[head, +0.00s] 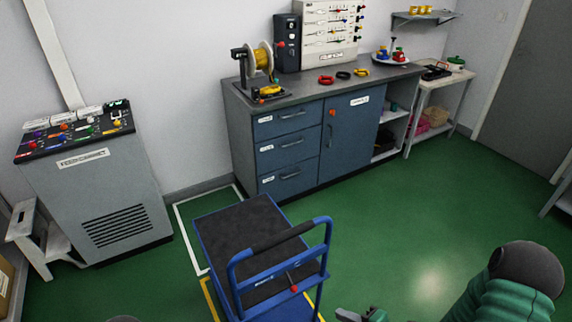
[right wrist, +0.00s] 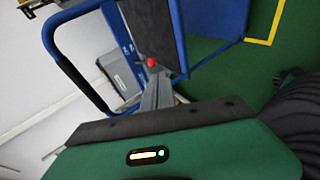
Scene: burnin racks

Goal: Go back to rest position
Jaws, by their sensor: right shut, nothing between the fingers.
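My right gripper (head: 358,314) shows at the bottom edge of the head view, to the right of a blue trolley (head: 240,228) and low in front of it. Its fingers are together with nothing between them. In the right wrist view the shut gripper (right wrist: 157,88) points towards the trolley's blue frame (right wrist: 78,82), and a red knob (right wrist: 152,62) appears just beyond the fingertips. I cannot tell whether they touch. My green right arm enters at the bottom right of the head view. My left gripper is not in view.
A grey control console (head: 95,195) stands at the left beside a white step stool (head: 38,238). A blue-grey workbench (head: 290,150) runs along the back wall, with a white shelf table (head: 438,95) to its right. Green floor (head: 420,200) lies clear right of the trolley.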

